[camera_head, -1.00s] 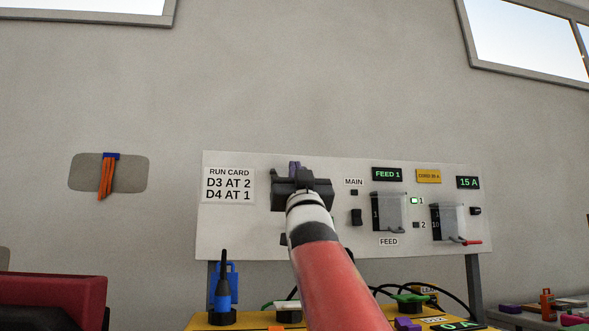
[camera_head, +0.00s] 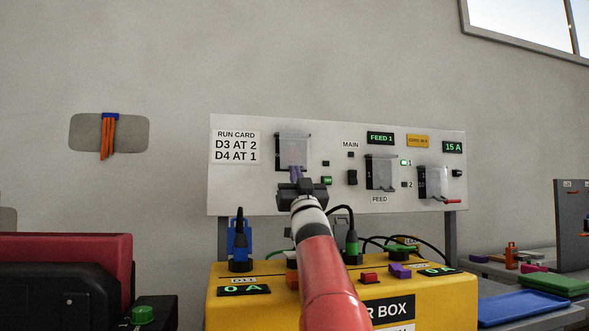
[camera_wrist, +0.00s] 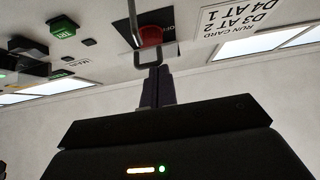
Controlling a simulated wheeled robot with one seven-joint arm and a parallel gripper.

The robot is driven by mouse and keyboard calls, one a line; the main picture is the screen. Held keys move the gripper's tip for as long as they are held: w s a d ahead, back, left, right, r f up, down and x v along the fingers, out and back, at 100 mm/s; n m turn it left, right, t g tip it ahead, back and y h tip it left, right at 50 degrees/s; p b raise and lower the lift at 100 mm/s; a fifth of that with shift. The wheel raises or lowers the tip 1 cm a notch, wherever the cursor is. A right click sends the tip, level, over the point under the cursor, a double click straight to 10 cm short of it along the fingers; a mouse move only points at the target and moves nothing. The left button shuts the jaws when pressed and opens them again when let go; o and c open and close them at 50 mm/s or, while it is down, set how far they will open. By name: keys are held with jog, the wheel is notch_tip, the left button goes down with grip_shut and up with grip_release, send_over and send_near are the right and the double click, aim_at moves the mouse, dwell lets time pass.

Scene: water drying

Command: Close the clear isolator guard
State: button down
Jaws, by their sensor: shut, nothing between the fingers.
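The clear isolator guard (camera_head: 291,149) is at the left of the white panel, beside the run card. It looks like a see-through cover lying over the dark isolator plate, with a faint red knob behind it. In the wrist view the red knob (camera_wrist: 151,35) sits on the dark plate, with a thin grey bar loop (camera_wrist: 135,28) in front of it. My gripper (camera_head: 296,172) is at the guard's lower edge, purple fingers shut and empty. In the wrist view the fingertips (camera_wrist: 156,70) are close to the loop's end; contact cannot be told.
Two other clear covers, the FEED cover (camera_head: 381,172) and one farther right (camera_head: 433,183), are on the panel. The yellow box (camera_head: 235,310) with plugs and cables stands below. A blue tray (camera_head: 520,307) lies at right. The wall above is clear.

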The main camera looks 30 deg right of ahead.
jog(key=shift+s+a+r+t, duration=0.1)
jog(key=shift+s+r+t, duration=0.05)
jog(key=shift+s+r, duration=0.35)
jog(key=shift+s+a+r+t, duration=0.15)
jog(key=shift+s+r, duration=0.15)
jog(key=shift+r, duration=0.3)
notch_tip(320, 180, up, 18)
jog(key=w+p, duration=0.1)
jog(key=p, duration=1.2)
jog(key=shift+w+d, duration=0.2)
jog(key=shift+d, duration=0.05)
jog(key=shift+f, duration=0.1)
